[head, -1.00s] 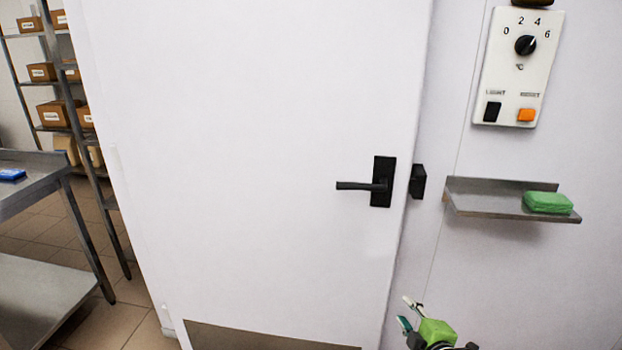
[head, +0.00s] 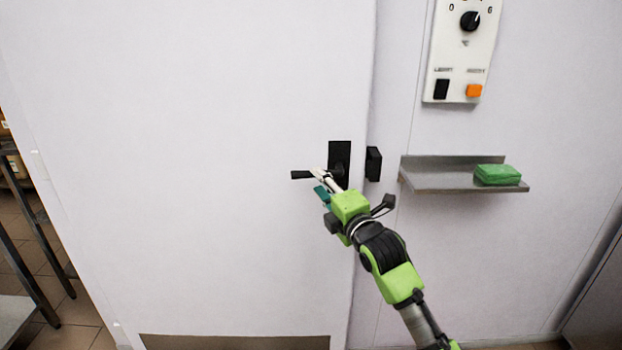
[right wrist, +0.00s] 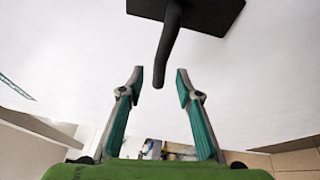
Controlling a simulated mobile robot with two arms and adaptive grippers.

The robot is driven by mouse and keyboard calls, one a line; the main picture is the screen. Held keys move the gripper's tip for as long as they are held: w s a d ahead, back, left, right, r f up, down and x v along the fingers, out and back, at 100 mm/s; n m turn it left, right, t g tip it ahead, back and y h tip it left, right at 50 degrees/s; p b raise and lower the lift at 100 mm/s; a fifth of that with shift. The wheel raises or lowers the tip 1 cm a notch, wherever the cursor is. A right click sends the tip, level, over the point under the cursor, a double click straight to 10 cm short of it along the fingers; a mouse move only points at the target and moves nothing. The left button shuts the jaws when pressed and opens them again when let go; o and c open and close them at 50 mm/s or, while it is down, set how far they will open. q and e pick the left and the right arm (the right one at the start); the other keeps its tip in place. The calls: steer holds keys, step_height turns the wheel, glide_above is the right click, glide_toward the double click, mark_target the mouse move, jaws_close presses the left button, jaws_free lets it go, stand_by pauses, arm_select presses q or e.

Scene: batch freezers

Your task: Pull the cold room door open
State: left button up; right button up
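The cold room door (head: 190,130) is a large white panel that fills the left and middle of the head view and looks shut. Its black lever handle (head: 301,174) points left from a black plate near the door's right edge. My right gripper (head: 319,179) is at the lever and partly covers it. In the right wrist view the handle (right wrist: 172,45) reaches down between the two fingertips of my open right gripper (right wrist: 160,80), with a gap on each side. My left gripper is not in view.
A black block (head: 373,164) is on the wall right of the handle plate. A steel shelf (head: 435,178) with a green sponge (head: 497,174) juts out further right, below a control panel (head: 458,50). Metal racking stands at the far left.

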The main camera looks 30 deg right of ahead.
mark_target(312, 177)
steer(key=shift+w+d+r+b, duration=0.15)
steer(key=shift+w+b, duration=0.1)
steer(key=shift+w, duration=0.65)
steer(key=shift+w+d+f+b, duration=0.1)
steer(key=shift+w+b, duration=0.15)
steer(key=shift+w, duration=0.65)
steer(key=shift+w+d+r+b, duration=0.15)
steer(key=shift+w+b, duration=0.1)
steer(key=shift+w, duration=0.65)
steer(key=shift+f, duration=0.1)
jaws_close()
